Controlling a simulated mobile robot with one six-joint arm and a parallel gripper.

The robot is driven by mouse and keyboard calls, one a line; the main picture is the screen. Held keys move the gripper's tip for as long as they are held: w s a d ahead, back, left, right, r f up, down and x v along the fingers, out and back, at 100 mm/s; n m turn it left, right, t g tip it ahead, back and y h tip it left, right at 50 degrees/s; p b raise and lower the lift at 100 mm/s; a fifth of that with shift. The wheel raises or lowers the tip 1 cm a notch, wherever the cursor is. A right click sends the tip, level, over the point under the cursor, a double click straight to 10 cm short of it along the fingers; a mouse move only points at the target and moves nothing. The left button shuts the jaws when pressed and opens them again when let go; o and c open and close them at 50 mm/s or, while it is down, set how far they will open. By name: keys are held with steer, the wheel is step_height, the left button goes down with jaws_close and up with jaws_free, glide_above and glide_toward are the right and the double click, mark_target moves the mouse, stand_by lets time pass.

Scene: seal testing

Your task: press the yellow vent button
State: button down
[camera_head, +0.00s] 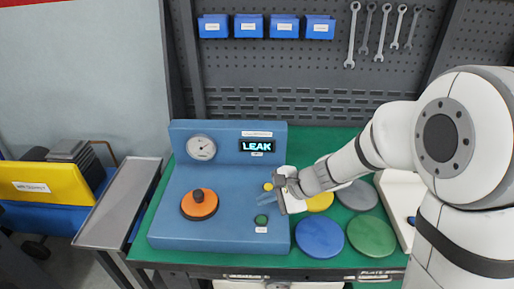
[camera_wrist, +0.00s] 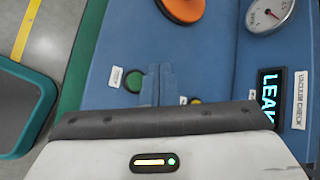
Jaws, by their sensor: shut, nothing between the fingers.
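The blue test station (camera_head: 225,240) stands on a green mat. In the wrist view, the yellow button (camera_wrist: 183,100) is at the right side of my fingers, partly hidden near my gripper housing. A green button (camera_head: 261,219) sits nearer the front edge, and in the wrist view (camera_wrist: 133,82) it is left of the fingers. My gripper is shut and empty, its fingertips (camera_wrist: 157,68) over the panel between the two buttons. I cannot tell whether they touch the panel.
The station carries an orange disc with a dark knob (camera_head: 199,204), a round gauge (camera_head: 201,147) and a display reading LEAK (camera_head: 262,146). Blue (camera_head: 320,238), green (camera_head: 371,236), yellow (camera_head: 320,201) and grey (camera_head: 357,196) discs lie to the right. A grey metal tray (camera_head: 120,205) is at the left.

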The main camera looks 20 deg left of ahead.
steer(key=s+d+r+n+h, duration=0.2)
steer(key=s+d+n+h, duration=0.1)
steer(key=d, duration=0.6)
steer(key=s+d+r+n+t+h, duration=0.1)
steer(key=s+d+r+n+h, duration=0.2)
steer(key=s+d, duration=0.3)
steer(key=s+d+r+n+h, duration=0.3)
steer(key=s+d+n, duration=0.1)
steer(key=d, duration=0.7)
steer(key=shift+s+d+r+t, duration=0.2)
steer(key=shift+s+d+t, duration=0.05)
steer(key=shift+d+t, duration=0.15)
